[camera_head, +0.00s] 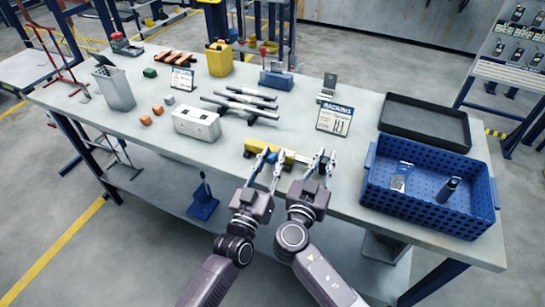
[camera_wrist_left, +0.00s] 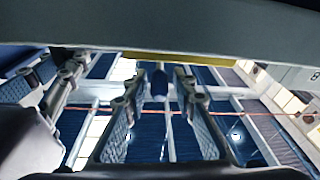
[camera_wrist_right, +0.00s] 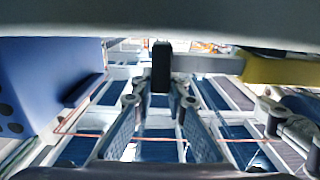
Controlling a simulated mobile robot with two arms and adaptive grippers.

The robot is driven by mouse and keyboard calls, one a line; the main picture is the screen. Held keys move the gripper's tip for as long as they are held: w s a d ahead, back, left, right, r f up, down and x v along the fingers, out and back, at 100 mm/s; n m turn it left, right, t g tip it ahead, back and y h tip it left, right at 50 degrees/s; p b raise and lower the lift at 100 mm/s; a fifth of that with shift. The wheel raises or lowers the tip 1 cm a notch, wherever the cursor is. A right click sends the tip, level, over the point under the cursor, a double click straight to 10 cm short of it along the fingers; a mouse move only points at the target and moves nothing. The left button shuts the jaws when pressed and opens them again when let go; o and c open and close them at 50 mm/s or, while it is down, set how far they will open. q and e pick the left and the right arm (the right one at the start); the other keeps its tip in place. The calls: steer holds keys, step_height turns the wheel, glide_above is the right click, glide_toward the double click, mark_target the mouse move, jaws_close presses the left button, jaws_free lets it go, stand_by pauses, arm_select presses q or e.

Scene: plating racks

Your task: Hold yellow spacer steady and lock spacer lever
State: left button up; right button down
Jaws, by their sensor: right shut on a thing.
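The yellow spacer (camera_head: 284,155) lies along the table's front edge in the head view. Its underside shows as a yellow strip in the left wrist view (camera_wrist_left: 180,57). My left gripper (camera_head: 269,157) is at the spacer's near side with its fingers apart; contact is unclear. My right gripper (camera_head: 322,158) is at the spacer's right end. In the right wrist view, a black upright lever end (camera_wrist_right: 161,67) sits between its fingertips, on a grey bar running right to the yellow spacer (camera_wrist_right: 278,68). My right gripper is shut on the lever. The fingers hide part of it in the head view.
A blue crate (camera_head: 372,194) with two items stands to the right, before a black tray (camera_head: 420,108). A racking sign (camera_head: 335,118) stands behind my right gripper. A white box (camera_head: 200,135) and grey bars (camera_head: 240,105) lie to the left and behind.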

arm_select(q)
steer(key=shift+o, duration=0.5)
steer(key=shift+s, duration=0.1)
steer(key=v, duration=1.1)
steer(key=shift+s, duration=0.4)
steer(key=shift+a, duration=0.15)
arm_select(e)
steer(key=c, duration=1.8)
jaws_free()
steer(key=shift+c, duration=0.2)
